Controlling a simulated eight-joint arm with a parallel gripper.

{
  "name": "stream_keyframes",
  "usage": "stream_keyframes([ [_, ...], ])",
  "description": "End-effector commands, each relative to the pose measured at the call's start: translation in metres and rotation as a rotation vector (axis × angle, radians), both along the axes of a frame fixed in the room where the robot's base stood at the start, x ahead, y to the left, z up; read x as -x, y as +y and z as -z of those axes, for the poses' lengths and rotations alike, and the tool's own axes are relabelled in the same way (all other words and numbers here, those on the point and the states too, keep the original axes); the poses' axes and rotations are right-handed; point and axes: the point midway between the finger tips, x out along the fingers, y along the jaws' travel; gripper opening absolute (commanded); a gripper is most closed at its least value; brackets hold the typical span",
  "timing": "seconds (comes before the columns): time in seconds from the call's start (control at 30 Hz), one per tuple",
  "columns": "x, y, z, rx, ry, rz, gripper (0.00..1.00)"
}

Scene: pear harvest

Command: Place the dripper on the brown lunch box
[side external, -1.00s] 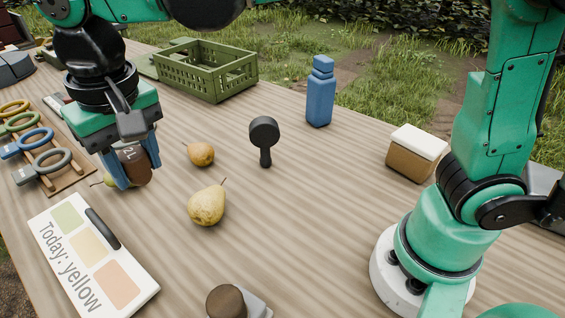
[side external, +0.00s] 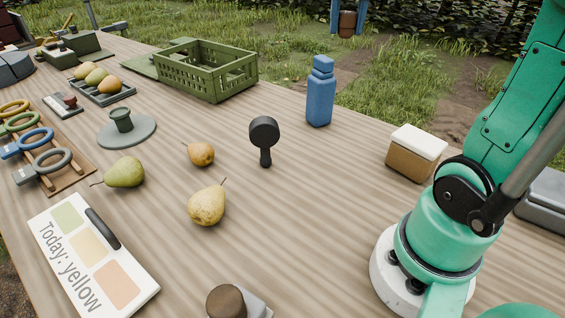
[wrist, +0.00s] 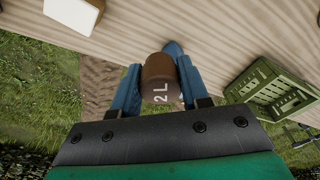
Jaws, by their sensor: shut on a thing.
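The dripper, a brown cylinder marked "2L" (wrist: 158,75), is held between the blue fingers of my gripper (wrist: 160,88). In the side view my gripper (side external: 348,20) is at the top edge with the brown dripper (side external: 347,25) hanging between its fingers, raised and apart from the table. The rest of the gripper is out of frame there. The brown lunch box (side external: 410,163) with a white lid stands on the table at the right, near my base; nothing is on its lid. Its white lid (wrist: 72,13) also shows at the top left of the wrist view.
A blue bottle (side external: 320,95) stands near the table's far edge, left of the lunch box. A green crate (side external: 215,85) is further left. A black paddle-shaped object (side external: 264,135) and several pears lie mid-table. Bare table surrounds the lunch box's front and left.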

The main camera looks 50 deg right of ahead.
Motion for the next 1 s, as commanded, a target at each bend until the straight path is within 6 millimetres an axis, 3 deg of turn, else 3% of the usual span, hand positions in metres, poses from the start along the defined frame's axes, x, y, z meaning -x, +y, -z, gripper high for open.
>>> stream_keyframes([
  [0.1, 0.045, -0.036, -0.008, 0.000, 0.000, 0.161, 0.00],
  [0.2, 0.078, -0.054, -0.014, 0.001, -0.001, 0.269, 0.00],
  [0.4, 0.122, -0.070, -0.021, 0.002, 0.000, 0.405, 0.00],
  [0.53, 0.132, -0.072, -0.018, 0.002, 0.000, 0.437, 0.00],
  [0.63, 0.133, -0.073, -0.004, 0.002, -0.001, 0.441, 0.00],
  [1.0, 0.133, -0.072, 0.083, 0.002, 0.000, 0.439, 0.00],
])
